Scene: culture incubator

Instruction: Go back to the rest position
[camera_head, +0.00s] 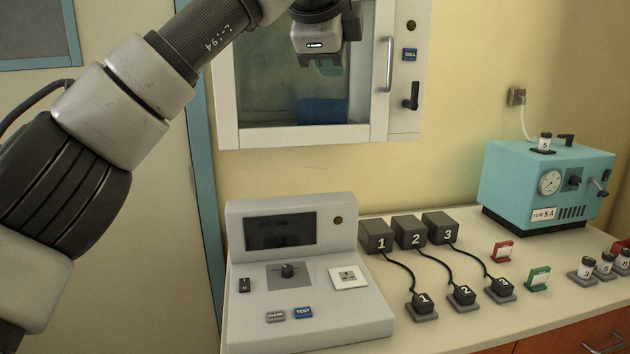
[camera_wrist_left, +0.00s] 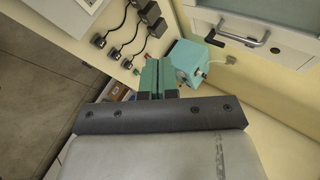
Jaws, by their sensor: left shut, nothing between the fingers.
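My left gripper (camera_head: 322,62) is raised in front of the glass door of the wall cabinet in the head view, above the bench. Its green fingers also show in the left wrist view (camera_wrist_left: 157,76), pressed together with nothing between them. It touches no object that I can see. My left arm comes in from the left across the head view. My right gripper is in neither view.
The wall cabinet (camera_head: 228,100) has a handle at its right. Below stand a grey console (camera_head: 310,295), black numbered boxes (camera_head: 409,233) with cabled plugs, and a teal machine (camera_head: 545,185). Small cards and several numbered vials (camera_head: 586,268) stand at the right.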

